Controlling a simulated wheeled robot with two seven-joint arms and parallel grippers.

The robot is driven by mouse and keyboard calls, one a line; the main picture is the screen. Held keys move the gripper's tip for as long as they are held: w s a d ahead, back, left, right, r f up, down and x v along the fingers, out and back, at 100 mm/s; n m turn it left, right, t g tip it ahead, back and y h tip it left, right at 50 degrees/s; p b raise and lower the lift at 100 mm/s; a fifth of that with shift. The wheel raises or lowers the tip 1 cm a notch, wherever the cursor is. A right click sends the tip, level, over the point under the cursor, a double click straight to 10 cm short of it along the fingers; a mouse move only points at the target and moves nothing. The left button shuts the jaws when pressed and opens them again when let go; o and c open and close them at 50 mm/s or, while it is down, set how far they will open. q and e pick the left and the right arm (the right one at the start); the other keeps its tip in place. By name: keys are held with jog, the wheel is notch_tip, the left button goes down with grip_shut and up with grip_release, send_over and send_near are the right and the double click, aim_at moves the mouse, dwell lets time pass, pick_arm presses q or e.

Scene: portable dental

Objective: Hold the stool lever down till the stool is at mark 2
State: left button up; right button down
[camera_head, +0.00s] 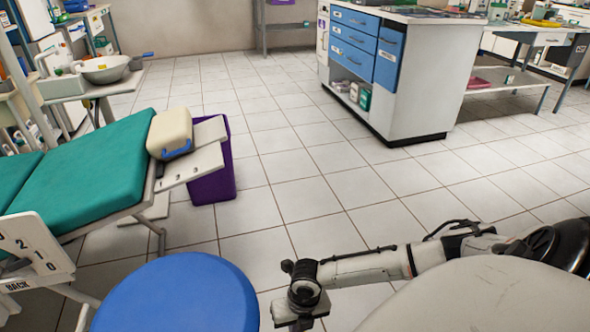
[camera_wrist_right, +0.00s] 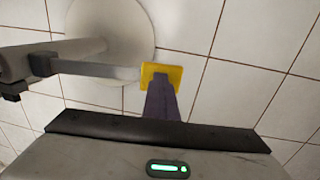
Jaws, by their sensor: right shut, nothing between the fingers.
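The stool's round blue seat (camera_head: 175,300) is at the bottom of the head view. In the right wrist view, the stool's pale column (camera_wrist_right: 50,58) and round white base (camera_wrist_right: 112,28) show. A grey lever bar (camera_wrist_right: 100,70) runs from the column to a yellow paddle (camera_wrist_right: 172,71). My right gripper (camera_wrist_right: 160,90) is shut and empty, its fingertips at the paddle and overlapping its near edge. I cannot tell whether they press on it. In the head view my right wrist is just right of the seat. No stool height mark is readable. My left gripper is out of view.
A green dental chair (camera_head: 80,170) stands at the left, with a plate (camera_head: 35,243) marked 2, 1, 0 and "BACK". A purple bin (camera_head: 215,175) is behind its headrest. A cabinet with blue drawers (camera_head: 365,50) stands at the back. The tiled floor between is clear.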

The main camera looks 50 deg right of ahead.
jog(key=shift+s+f, duration=0.35)
jog(key=shift+f, duration=0.15)
jog(key=shift+d+r, duration=0.1)
jog(key=shift+r, duration=0.05)
jog(key=shift+r+p, duration=0.25)
jog(key=shift+p, duration=0.25)
jog(key=r+p, duration=0.5)
jog(key=shift+d+r, duration=0.2)
jog(key=shift+d, duration=0.1)
pick_arm(q)
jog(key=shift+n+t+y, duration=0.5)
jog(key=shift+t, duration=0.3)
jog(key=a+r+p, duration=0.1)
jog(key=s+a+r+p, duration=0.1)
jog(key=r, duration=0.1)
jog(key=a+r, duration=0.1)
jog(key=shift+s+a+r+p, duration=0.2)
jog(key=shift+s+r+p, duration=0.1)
jog(key=shift+p, duration=0.1)
pick_arm(e)
notch_tip(320, 180, up, 9)
jog(key=d, duration=0.1)
jog(key=shift+s+d+f, duration=0.15)
jog(key=shift+s+f, duration=0.05)
jog(key=shift+s, duration=0.05)
